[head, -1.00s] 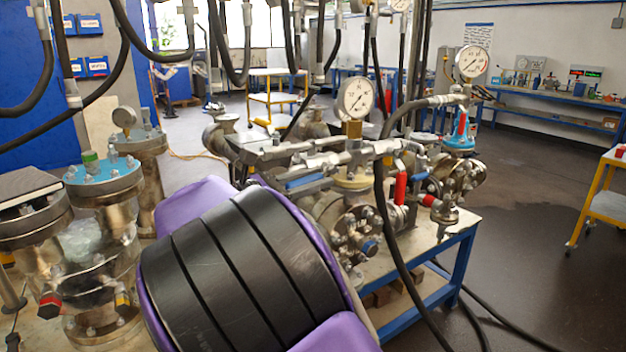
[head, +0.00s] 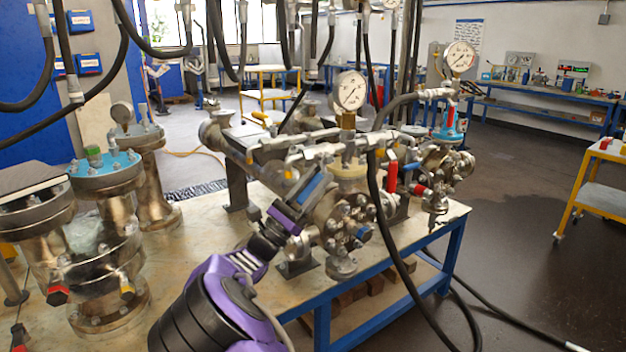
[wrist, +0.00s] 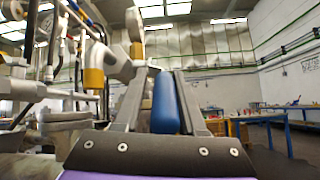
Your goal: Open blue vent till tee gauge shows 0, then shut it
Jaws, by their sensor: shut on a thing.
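The blue vent handle (head: 312,187) sits on the near vessel's pipework, slanting up to the right. My gripper (head: 299,203) reaches it from the lower left and is shut on it. In the wrist view the blue handle (wrist: 166,103) stands between the two grey fingers of my gripper (wrist: 162,75). A round white dial gauge (head: 350,92) rises from a brass fitting above the near pipework. A second dial gauge (head: 460,58) stands farther right and back. Both needles are too small to read surely, and I cannot tell which one is the tee gauge.
Red-handled valves (head: 391,173) sit just right of the near vessel. Black hoses (head: 378,215) hang in front of the blue-framed bench (head: 405,277). A blue-topped vessel (head: 103,175) stands at the left. The floor right of the bench is mostly clear.

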